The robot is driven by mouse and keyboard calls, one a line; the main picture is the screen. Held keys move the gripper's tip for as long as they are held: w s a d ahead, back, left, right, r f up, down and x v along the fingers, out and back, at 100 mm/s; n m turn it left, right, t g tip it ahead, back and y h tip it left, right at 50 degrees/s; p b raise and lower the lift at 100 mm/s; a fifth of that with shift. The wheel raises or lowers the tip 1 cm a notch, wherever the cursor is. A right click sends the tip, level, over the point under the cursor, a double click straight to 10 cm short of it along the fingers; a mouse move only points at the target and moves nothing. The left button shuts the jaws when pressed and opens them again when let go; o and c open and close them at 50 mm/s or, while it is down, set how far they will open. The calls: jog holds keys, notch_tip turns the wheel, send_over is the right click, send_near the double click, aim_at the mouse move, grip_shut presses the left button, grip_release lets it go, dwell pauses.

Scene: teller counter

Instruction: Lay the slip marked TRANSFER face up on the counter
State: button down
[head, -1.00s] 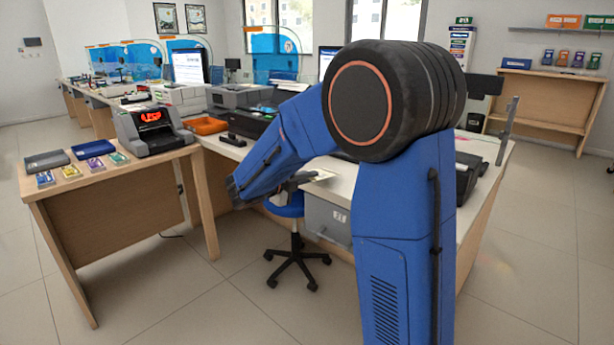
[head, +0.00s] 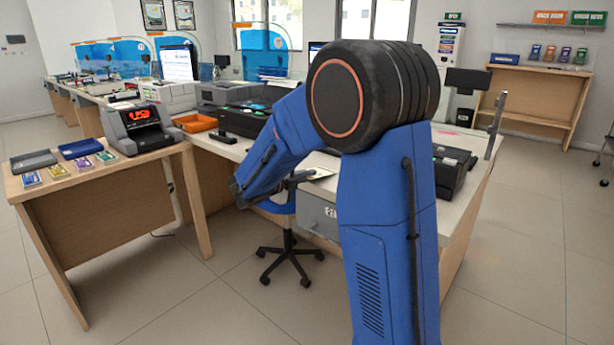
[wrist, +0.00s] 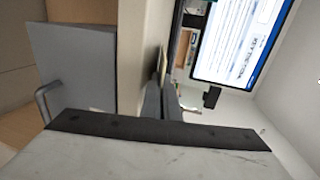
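My gripper is mostly hidden behind my arm in the head view. In the wrist view, two dark grey pieces that look like my gripper's fingers (wrist: 162,104) point along the counter edge. I cannot tell their gap, or whether anything is between them.
A grey drawer unit (head: 322,219) sits under the counter, with a blue office chair (head: 283,207) before it. A side table (head: 110,204) at left bears a bill counter (head: 138,128). An orange tray (head: 195,123) and a black printer (head: 452,170) stand on the counter.

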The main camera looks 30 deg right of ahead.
jog(key=c, duration=2)
grip_release()
jog(key=shift+f+v, duration=0.25)
jog(key=shift+v, duration=0.9)
jog(key=shift+f+v, duration=0.25)
jog(key=shift+v, duration=0.85)
jog(key=shift+f+v, duration=0.2)
jog(key=shift+v, duration=0.95)
jog(key=shift+a, duration=0.15)
jog(key=shift+a, duration=0.1)
